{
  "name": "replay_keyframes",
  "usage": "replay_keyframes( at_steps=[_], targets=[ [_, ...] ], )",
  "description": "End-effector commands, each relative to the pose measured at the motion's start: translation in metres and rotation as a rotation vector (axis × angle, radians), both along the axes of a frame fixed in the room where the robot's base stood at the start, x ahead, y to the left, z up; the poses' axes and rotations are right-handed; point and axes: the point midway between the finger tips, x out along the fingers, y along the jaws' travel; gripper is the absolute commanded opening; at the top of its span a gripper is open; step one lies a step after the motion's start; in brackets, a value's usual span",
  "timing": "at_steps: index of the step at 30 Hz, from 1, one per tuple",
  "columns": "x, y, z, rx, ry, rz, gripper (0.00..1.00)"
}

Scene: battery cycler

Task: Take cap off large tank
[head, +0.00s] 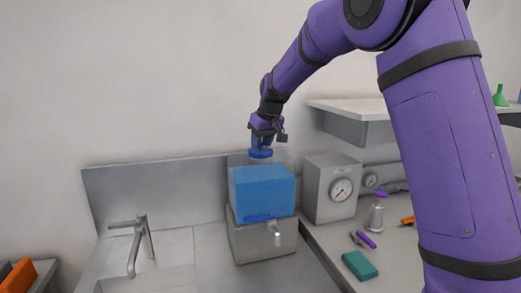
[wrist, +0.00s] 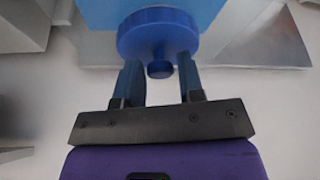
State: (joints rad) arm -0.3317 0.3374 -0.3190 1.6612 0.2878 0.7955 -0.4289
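The large tank (head: 262,188) is a translucent blue box on a grey stand beside the sink. Its round blue cap (head: 260,154) is on top, and the cap also shows close up in the wrist view (wrist: 157,28) with a small knob (wrist: 160,70) at its centre. My gripper (head: 262,143) is directly above the cap, pointing down. In the wrist view my gripper (wrist: 158,66) is open, with one finger on each side of the knob and visible gaps between. Whether the fingertips touch the cap's face cannot be told.
A sink faucet (head: 140,240) stands left of the tank. A grey box with a gauge (head: 330,188) stands close on its right, with a shelf (head: 350,108) above. A green block (head: 360,265) and small tools lie on the right counter.

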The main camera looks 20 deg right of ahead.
Motion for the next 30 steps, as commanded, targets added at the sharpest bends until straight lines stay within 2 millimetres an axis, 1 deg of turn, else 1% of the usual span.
replay_keyframes(
  at_steps=[1, 4, 5, 15, 19, 23, 29, 30],
  targets=[
    [0.000, 0.000, 0.000, 0.000, 0.000, 0.000, 0.24],
    [0.000, 0.000, 0.000, 0.000, 0.000, 0.000, 0.01],
    [0.000, 0.000, 0.000, 0.000, 0.000, 0.000, 0.00],
    [0.000, 0.000, 0.001, 0.000, -0.001, 0.000, 0.00],
    [0.000, 0.000, 0.005, 0.001, -0.002, 0.000, 0.00],
    [0.000, 0.000, 0.014, 0.001, -0.003, 0.001, 0.00],
    [0.000, -0.001, 0.035, 0.000, -0.002, 0.000, 0.00],
    [-0.002, -0.001, 0.038, 0.000, -0.002, 0.000, 0.00]
  ],
)
